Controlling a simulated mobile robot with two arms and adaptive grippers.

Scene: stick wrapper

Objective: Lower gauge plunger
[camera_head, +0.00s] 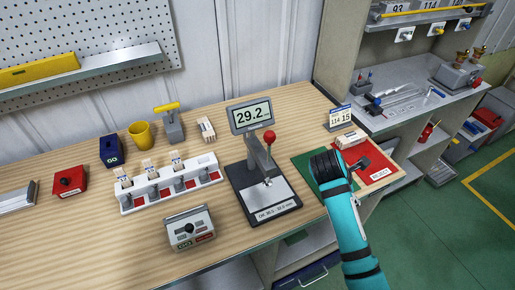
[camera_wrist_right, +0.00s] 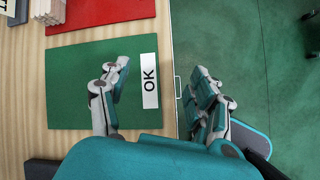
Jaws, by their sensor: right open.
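The gauge (camera_head: 256,155) stands on the wooden table in the head view, with a screen (camera_head: 251,115) reading about 29.2. A red ball knob (camera_head: 269,137) sits on its lever, raised beside the column. Its plunger tip is small over the base plate, and I cannot tell if it touches. The base label (camera_head: 272,211) reads OK 30.0-32.0 mm. My right gripper (camera_wrist_right: 160,88) is open and empty above the green OK mat (camera_wrist_right: 75,90), to the right of the gauge. My left gripper is out of view.
A white rack (camera_head: 168,184) with several tagged items stands left of the gauge. A grey control box (camera_head: 189,228) is in front of it. A yellow cup (camera_head: 141,135) stands behind.

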